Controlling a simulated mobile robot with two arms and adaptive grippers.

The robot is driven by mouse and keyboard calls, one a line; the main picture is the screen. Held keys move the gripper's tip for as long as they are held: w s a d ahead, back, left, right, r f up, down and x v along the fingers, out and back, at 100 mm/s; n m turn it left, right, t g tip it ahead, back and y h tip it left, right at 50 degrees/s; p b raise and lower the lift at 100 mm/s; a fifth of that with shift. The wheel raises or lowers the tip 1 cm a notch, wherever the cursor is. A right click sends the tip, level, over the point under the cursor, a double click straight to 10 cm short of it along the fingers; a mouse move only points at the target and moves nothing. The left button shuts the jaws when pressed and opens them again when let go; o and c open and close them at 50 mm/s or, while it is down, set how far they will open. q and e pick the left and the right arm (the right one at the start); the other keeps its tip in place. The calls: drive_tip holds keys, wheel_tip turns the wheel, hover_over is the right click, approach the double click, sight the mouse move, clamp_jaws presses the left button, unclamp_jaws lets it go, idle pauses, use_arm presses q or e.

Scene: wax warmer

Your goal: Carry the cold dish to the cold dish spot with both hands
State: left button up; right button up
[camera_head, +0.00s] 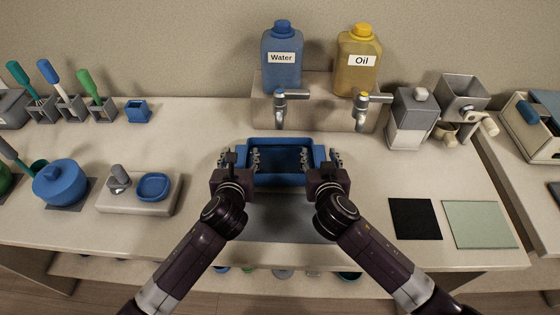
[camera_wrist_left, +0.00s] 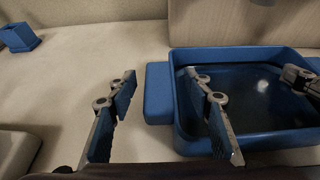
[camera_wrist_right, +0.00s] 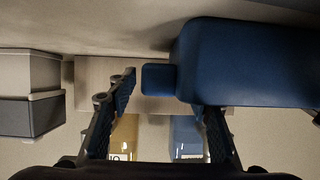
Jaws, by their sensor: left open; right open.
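The cold dish appears to be the blue rectangular dish (camera_head: 284,181) below the taps, with a dark inside and end handles. My left gripper (camera_head: 238,160) is open at its left end. In the left wrist view, its fingers stand on either side of the left handle (camera_wrist_left: 158,93), one finger over the dish's inside. My right gripper (camera_head: 321,159) is open at the right end. In the right wrist view, the right handle (camera_wrist_right: 158,79) shows between its spread fingers. No label marks the cold dish spot; a black mat (camera_head: 415,218) and pale green mat (camera_head: 480,224) lie bare at right.
A dark grey area (camera_head: 285,225) lies in front of the dish. The Water jug (camera_head: 282,65) and Oil jug (camera_head: 357,65) stand behind, with taps overhanging. A blue pot (camera_head: 61,184) and a small stand with a blue bowl (camera_head: 153,186) are at left. A grinder (camera_head: 461,100) stands back right.

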use_arm(q)
clamp_jaws()
use_arm(e)
clamp_jaws()
use_arm(q)
drive_tip(key=shift+r, duration=0.2)
use_arm(e)
drive_tip(key=shift+r, duration=0.2)
